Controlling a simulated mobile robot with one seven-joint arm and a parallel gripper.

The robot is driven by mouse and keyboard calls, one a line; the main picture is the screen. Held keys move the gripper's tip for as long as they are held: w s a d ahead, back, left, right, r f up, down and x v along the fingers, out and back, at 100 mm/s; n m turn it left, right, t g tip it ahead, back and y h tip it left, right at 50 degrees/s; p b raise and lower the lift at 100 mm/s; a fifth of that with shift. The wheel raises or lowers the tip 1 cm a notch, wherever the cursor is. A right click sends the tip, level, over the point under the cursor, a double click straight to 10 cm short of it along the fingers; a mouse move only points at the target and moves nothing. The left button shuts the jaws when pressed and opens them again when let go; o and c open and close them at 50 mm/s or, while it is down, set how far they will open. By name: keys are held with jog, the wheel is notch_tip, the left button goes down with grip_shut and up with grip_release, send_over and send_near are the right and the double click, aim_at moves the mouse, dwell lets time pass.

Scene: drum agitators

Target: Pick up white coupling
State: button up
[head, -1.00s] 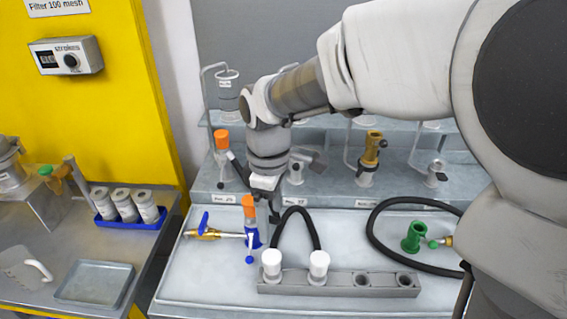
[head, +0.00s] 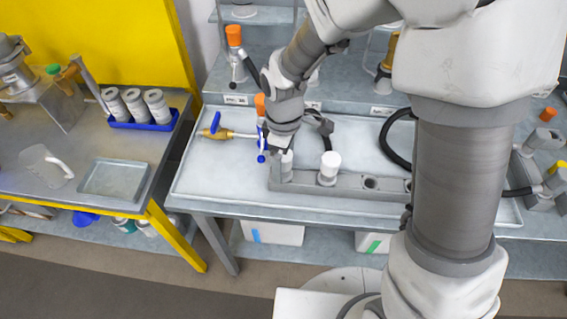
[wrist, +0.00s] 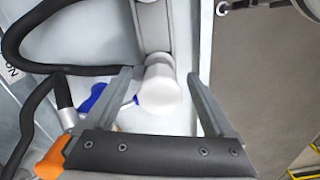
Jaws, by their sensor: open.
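Two white couplings stand upright on a grey rack (head: 350,191) at the front of the tray. The right white coupling (head: 330,166) shows clearly in the head view. The left white coupling (head: 286,166) is partly hidden behind my gripper (head: 283,149). In the wrist view, my gripper (wrist: 159,75) is open, and the white end of a coupling (wrist: 160,95) lies between its two fingers. I see no clear contact with either finger.
A blue-levered brass valve (head: 216,131) and an orange-handled part (head: 260,104) are close by my gripper. A black hose (wrist: 20,45) curves near the left finger in the wrist view. A side table with a metal tray (head: 115,180) stands left.

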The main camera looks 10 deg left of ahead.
jog(key=shift+f, duration=0.6)
grip_shut()
